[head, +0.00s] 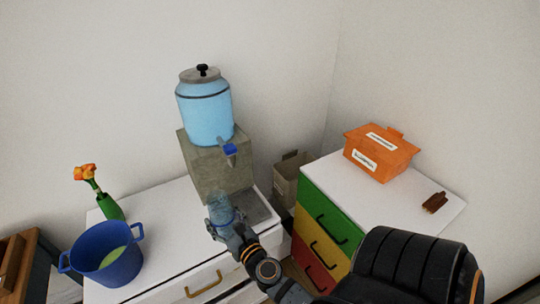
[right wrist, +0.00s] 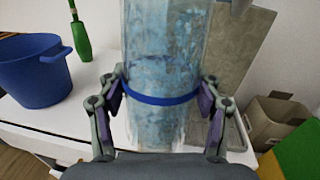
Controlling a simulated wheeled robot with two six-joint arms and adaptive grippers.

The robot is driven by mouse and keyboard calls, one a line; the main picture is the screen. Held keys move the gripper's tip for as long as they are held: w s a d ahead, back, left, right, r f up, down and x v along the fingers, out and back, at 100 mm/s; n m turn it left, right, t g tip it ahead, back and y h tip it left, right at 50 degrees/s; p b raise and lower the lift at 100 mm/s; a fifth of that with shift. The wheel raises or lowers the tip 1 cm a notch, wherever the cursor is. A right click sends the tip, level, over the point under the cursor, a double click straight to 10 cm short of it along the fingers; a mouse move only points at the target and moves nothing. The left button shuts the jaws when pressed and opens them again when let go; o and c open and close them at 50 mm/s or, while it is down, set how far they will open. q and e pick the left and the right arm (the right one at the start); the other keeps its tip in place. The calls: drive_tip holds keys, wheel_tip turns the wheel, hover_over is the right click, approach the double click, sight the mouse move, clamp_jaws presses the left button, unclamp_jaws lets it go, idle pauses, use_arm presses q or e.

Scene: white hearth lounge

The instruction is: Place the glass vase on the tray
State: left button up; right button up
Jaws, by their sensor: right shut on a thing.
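The glass vase (head: 220,204) is clear, pale blue and has a blue band. My right gripper (head: 227,226) is shut around it. In the right wrist view the vase (right wrist: 162,60) stands upright between the two fingers, which press on its sides at the band. The grey tray (head: 256,208) lies on the white cabinet top in front of the stone block. The vase is at the tray's left side in the head view and hides part of it. I cannot tell whether the vase's base touches anything. My left gripper is not in view.
A blue drink dispenser (head: 205,110) with a tap stands on the stone block (head: 218,172) behind the vase. A blue pot (head: 106,257) and a green flower vase (head: 109,207) stand to the left. An orange box (head: 381,152) sits on the coloured drawer unit at right.

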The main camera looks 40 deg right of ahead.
drive_tip(key=s+d+f+m+h+b, duration=0.2)
drive_tip(key=s+d+f+h+b, duration=0.1)
drive_tip(key=s+d+f+b, duration=0.5)
drive_tip(key=x, duration=0.6)
drive_tip(key=f+x, duration=0.1)
drive_tip(key=x, duration=0.6)
drive_tip(key=f+p+x, duration=0.1)
drive_tip(key=x, duration=0.5)
drive_tip(key=shift+w+f, duration=0.1)
drive_tip(key=shift+w, duration=0.3)
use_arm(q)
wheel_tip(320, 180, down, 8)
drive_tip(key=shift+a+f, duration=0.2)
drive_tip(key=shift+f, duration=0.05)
